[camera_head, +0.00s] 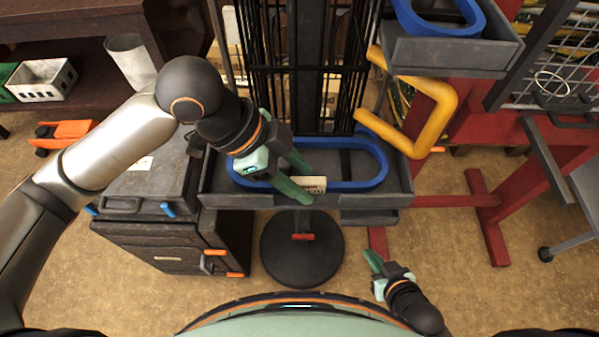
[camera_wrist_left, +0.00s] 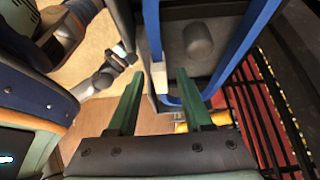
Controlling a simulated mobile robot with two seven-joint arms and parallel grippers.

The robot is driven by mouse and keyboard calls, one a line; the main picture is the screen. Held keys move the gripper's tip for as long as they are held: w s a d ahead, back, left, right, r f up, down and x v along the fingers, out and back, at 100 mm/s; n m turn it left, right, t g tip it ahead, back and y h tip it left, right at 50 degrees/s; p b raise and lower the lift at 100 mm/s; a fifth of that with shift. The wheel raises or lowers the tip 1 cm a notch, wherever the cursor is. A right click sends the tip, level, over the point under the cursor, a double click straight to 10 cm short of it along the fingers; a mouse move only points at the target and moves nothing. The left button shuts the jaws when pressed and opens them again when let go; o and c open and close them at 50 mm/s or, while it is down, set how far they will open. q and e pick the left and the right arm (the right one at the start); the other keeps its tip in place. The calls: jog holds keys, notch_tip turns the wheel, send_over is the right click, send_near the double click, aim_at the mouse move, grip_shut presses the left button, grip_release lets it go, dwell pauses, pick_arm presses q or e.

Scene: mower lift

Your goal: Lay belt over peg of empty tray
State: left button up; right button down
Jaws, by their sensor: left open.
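A blue belt (camera_head: 367,153) forms a long loop in the grey tray (camera_head: 376,200) at the middle of the head view. In the left wrist view, the belt (camera_wrist_left: 240,48) runs on both sides of a round grey peg (camera_wrist_left: 198,40). A small cream block (camera_head: 316,184) sits at the belt's front run. My left gripper (camera_head: 303,181) is open over the tray's front, with its fingertips close to the cream block; contact cannot be told. My right gripper (camera_head: 376,262) is low at the front right, away from the trays; its finger gap is unclear.
A second grey tray (camera_head: 450,54) at upper right carries another blue belt (camera_head: 408,18). A yellow bent handle (camera_head: 440,105) stands beside the middle tray. A black rack (camera_head: 305,60) stands behind. A dark cabinet (camera_head: 165,235) is at left and a red frame (camera_head: 487,215) at right.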

pick_arm(q)
jog(key=shift+r, duration=0.1)
jog(key=p+v, duration=0.1)
jog(key=v, duration=1.1)
dwell(1.1)
